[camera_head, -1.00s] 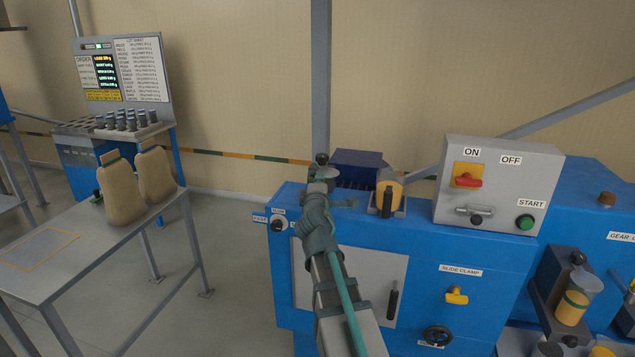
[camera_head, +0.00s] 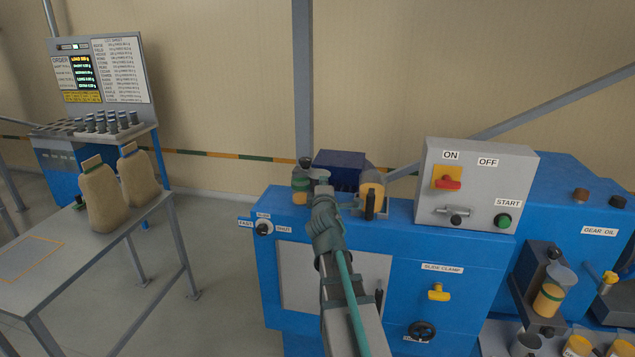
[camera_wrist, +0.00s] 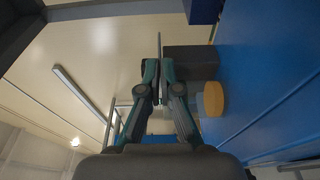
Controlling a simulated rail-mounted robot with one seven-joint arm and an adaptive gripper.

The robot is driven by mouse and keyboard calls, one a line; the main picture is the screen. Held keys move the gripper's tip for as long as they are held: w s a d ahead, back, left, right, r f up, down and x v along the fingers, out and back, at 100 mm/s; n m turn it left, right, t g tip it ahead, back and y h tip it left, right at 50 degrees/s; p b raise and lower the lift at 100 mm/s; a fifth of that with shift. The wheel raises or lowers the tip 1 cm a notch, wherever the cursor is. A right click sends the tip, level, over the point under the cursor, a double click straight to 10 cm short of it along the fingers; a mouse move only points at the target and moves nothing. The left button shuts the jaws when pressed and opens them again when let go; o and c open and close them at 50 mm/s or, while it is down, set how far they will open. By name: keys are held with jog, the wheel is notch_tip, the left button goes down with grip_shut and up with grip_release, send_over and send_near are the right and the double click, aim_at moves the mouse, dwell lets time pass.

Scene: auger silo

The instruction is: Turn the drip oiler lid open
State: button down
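A small jar with amber oil and a green band (camera_head: 300,190), which looks like the drip oiler, stands at the left back of the blue machine top in the head view. A dark knob (camera_head: 305,163) is at its top. My gripper (camera_head: 320,178) is just to its right and overlaps part of it, so the lid is partly hidden. In the wrist view, my fingers (camera_wrist: 162,70) are close together, with a thin grey edge (camera_wrist: 160,45) between or behind them. I cannot tell whether they touch it. A yellow cylinder (camera_wrist: 212,98) and a dark block (camera_wrist: 190,64) lie to their right.
A yellow cup with a black handle (camera_head: 371,190) and a dark blue box (camera_head: 340,170) stand close behind and right of my gripper. The grey switch box (camera_head: 473,185) is farther right. A similar oil jar (camera_head: 549,298) is at the lower right. Air to the left is free.

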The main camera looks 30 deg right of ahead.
jog(key=shift+d, duration=0.35)
dwell(0.4)
